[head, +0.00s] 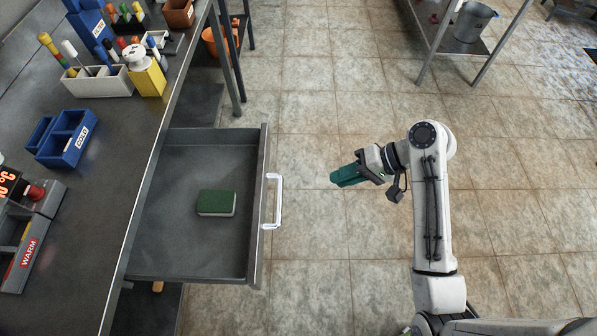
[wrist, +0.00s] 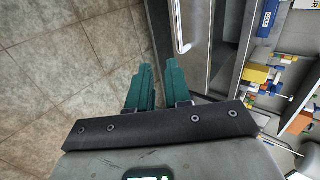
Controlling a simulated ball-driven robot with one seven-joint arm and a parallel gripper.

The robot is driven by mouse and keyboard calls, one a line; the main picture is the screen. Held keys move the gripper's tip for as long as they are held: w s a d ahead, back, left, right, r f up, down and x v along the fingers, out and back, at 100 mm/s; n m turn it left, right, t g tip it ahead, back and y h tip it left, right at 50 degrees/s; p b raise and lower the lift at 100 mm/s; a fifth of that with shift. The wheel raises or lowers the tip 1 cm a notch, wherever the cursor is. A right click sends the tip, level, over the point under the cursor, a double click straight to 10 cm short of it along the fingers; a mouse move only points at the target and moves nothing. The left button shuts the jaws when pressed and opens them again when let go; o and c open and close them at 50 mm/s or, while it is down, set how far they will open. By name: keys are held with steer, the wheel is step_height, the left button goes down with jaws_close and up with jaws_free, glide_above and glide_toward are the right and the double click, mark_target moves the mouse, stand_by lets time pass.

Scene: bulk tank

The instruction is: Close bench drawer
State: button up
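The bench drawer (head: 188,262) is pulled out from the dark bench on the left in the head view. Its front panel (head: 262,150) carries a pale bar handle (head: 279,202). The handle (wrist: 181,30) appears there just beyond the fingertips, slightly right.
The bench top (head: 90,215) holds a blue bin (head: 66,140), a grey rack marked WARM (head: 28,240) and a white tool caddy (head: 98,82). A metal table with a bucket (head: 472,22) stands at the upper right. Tiled floor between is clear.

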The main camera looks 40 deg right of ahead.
steer(key=shift+w+d+r, duration=0.2)
steer(key=shift+w+r, duration=0.05)
steer(key=shift+r, duration=0.1)
steer(key=shift+c, duration=0.7)
steer(key=shift+w+a+f, duration=0.15)
steer(key=shift+c, duration=0.7)
steer(key=x, duration=0.9)
steer(key=shift+a, duration=0.1)
jaws_close()
steer(key=shift+w+a+f+p, duration=0.2)
steer(key=shift+w+a, duration=0.45)
steer(key=shift+a, duration=0.2)
steer(key=shift+w+a+f+p, duration=0.15)
steer(key=shift+w+a+f, duration=0.05)
steer(key=shift+w+a, duration=0.6)
steer(key=shift+s+a, duration=0.1)
steer(key=b, duration=0.3)
glide_above(187, 195)
steer(key=shift+s+d, duration=0.3)
steer(key=shift+d, duration=0.15)
steer(key=shift+w+a+r, duration=0.1)
steer(key=shift+w+a, duration=0.2)
steer(key=shift+a, duration=0.05)
steer(key=shift+a, duration=0.1)
steer(key=shift+r, duration=0.1)
